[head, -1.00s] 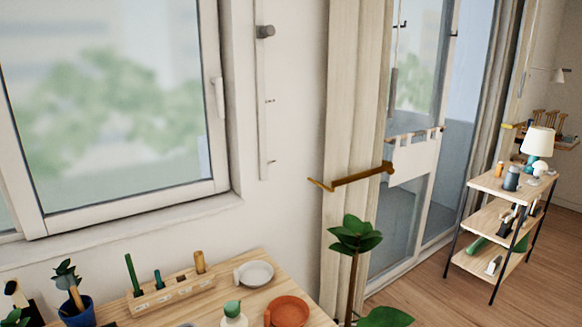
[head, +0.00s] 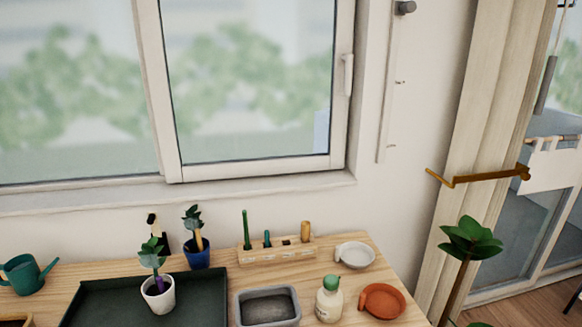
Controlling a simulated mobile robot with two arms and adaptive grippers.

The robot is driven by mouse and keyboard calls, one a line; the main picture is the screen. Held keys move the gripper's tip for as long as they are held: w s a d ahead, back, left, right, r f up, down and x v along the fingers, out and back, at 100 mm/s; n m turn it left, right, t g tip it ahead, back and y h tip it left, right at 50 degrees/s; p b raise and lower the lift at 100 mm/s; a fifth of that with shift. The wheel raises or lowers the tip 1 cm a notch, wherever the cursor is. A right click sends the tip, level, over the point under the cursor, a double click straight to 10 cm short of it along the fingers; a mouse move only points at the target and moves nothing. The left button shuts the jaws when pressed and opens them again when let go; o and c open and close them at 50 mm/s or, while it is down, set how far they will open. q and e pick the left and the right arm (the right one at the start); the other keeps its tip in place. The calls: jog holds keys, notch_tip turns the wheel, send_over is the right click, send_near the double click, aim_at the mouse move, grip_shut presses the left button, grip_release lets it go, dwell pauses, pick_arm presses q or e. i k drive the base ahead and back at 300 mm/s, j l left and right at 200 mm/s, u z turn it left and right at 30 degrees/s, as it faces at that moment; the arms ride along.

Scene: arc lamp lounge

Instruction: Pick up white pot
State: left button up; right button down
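The white pot (head: 159,298) holds a small leafy plant with a purple part at its base. It stands upright at the right part of a dark green tray (head: 112,297) on a wooden table. No gripper can be made out in the head view, so nothing is seen touching the pot.
A blue pot (head: 197,258) stands behind the tray. A grey basin (head: 267,307), a white bottle (head: 328,300), a terracotta dish (head: 382,302) and a pale dish (head: 354,255) are to the right. A wooden holder (head: 275,252) stands behind. A teal watering can (head: 24,275) is left.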

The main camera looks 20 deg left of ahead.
aim_at(151, 259)
jog(key=u, duration=1.6)
jog(key=l+u, duration=0.1)
jog(key=l, duration=0.65)
jog(key=k+l+u, duration=0.1)
jog(key=l, duration=0.65)
jog(key=k, duration=0.05)
